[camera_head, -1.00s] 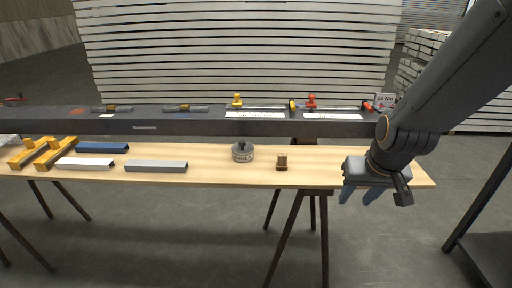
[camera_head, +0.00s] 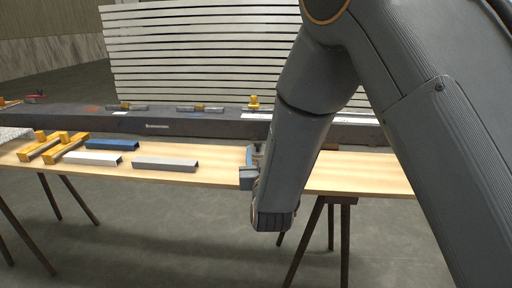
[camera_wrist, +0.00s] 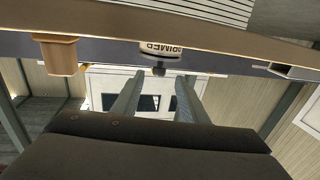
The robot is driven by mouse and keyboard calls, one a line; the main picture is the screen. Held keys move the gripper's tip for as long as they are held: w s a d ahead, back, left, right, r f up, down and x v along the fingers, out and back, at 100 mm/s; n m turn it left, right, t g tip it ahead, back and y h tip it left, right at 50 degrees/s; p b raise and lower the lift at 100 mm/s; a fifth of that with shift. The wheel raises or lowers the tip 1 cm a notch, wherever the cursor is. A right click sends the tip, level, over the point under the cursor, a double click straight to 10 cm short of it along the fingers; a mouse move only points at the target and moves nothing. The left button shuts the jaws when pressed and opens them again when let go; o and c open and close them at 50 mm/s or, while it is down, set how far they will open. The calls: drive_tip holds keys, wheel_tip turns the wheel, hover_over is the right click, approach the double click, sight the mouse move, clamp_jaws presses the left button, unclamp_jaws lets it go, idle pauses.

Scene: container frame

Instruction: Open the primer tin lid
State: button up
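The primer tin (camera_wrist: 160,48) shows near the top of the wrist view, which looks upside down, with a dark round knob (camera_wrist: 158,71) on its lid. The lid looks seated on the tin. In the wrist view my gripper (camera_wrist: 156,84) is open and empty, its two grey-blue fingers apart on either side of the knob's line. I cannot tell how far the fingertips are from the knob. In the head view my gripper (camera_head: 251,160) is at the tin's place on the bench, and my arm hides most of the tin.
The wooden bench (camera_head: 350,172) carries a grey channel (camera_head: 165,163), a white channel (camera_head: 93,158), a blue channel (camera_head: 112,144) and yellow clamps (camera_head: 65,148) at left. A brown object (camera_wrist: 58,55) stands beside the tin. A long dark beam (camera_head: 160,127) runs behind.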

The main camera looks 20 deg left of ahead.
sight(258, 146)
drive_tip(key=x, duration=0.7)
drive_tip(key=shift+w, duration=0.1)
clamp_jaws()
